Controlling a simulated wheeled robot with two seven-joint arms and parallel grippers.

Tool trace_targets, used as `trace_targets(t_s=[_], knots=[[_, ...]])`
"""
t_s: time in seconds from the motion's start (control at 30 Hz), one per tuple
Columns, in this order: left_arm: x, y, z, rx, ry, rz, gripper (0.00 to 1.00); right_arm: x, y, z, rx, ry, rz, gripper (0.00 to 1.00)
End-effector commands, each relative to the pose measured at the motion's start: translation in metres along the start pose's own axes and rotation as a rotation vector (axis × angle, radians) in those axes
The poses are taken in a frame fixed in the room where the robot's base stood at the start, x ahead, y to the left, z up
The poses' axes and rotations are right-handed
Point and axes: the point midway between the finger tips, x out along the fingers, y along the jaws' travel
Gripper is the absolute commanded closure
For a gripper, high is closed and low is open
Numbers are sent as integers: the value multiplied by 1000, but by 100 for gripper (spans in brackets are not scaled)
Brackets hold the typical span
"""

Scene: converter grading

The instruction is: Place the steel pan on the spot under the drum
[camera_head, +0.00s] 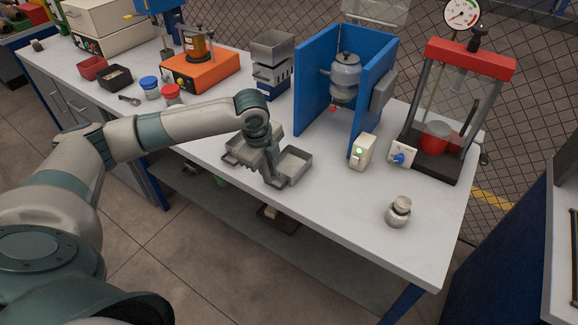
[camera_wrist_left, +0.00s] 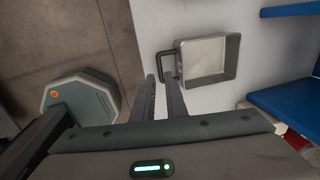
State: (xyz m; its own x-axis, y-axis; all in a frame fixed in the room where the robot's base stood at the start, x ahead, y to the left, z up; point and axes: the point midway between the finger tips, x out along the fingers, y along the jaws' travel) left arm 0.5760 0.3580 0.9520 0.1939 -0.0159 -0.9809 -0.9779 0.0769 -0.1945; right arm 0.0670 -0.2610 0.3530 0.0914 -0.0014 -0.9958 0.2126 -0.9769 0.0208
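The steel pan (camera_head: 292,166) is a shallow square grey tray near the table's front edge, in front of the blue drum stand. In the left wrist view the pan (camera_wrist_left: 207,60) looks empty, with a dark looped handle (camera_wrist_left: 158,66) on its left side. My left gripper (camera_head: 270,174) points down at the handle side. In the wrist view its fingers (camera_wrist_left: 158,79) are a little apart, with the tips at the handle's near end; contact is unclear. The grey drum (camera_head: 345,78) hangs inside the blue stand (camera_head: 312,85). My right gripper is not in view.
A white switch box (camera_head: 362,152) stands at the stand's right front. A jar-like weight (camera_head: 398,211) and a red-topped press (camera_head: 470,58) stand farther right.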

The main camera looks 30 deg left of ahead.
Motion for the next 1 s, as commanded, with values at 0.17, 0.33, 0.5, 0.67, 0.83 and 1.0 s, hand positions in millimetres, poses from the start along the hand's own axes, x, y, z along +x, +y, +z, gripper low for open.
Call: trace_targets(t_s=[0.17,0.33,0.5,0.67,0.83,1.0], knots=[[4,0,0,0,-1,0,88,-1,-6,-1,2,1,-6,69],[4,0,0,0,-1,0,88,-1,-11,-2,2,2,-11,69],[7,0,1,-1,-1,1,88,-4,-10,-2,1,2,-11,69],[22,-1,2,-3,0,3,88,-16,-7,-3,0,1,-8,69],[44,-1,4,-2,0,2,88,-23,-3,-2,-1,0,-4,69],[56,-1,4,0,-1,0,88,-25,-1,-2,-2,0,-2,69]])
